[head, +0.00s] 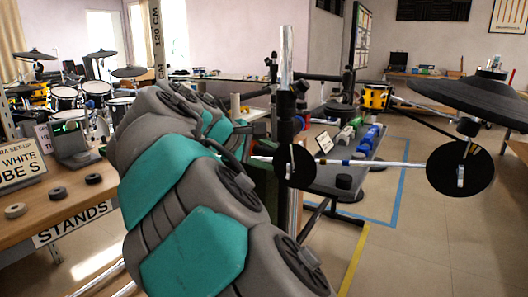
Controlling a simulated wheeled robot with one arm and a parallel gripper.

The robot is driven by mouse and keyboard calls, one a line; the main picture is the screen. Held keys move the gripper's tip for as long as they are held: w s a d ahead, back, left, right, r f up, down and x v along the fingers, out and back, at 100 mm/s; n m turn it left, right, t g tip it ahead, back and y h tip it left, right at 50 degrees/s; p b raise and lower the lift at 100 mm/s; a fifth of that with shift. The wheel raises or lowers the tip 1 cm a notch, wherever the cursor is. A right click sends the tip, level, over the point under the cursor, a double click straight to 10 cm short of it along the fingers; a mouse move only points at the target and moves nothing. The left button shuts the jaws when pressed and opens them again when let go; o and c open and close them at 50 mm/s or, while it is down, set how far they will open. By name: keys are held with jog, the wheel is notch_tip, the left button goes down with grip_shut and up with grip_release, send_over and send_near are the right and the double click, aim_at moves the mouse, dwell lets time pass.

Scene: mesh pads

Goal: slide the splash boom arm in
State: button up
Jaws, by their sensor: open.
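A chrome boom rod (385,164), which I take for the splash boom arm, lies nearly level across the right half of the head view. It carries blue and white bands near its left part. Its left part meets a black round clamp disc (295,165) beside an upright chrome stand tube (287,60), and a short tip shows left of the disc. Its right end meets a larger black disc (460,168). I cannot tell how deep the rod sits in the clamp. My grey and teal arm fills the centre-left foreground. My gripper is hidden behind it.
A dark cymbal (475,95) hangs at the right, above the larger disc. A wooden bench (70,205) with a laptop and rings stands at the left. A grey table (335,180) with colored items stands behind the rod. Open floor (440,240) shows at the lower right.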

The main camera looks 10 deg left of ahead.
aim_at(278, 160)
jog(key=x, duration=0.5)
jog(key=shift+w+d+f, duration=0.1)
jog(key=shift+w, duration=0.1)
grip_shut()
dwell(1.1)
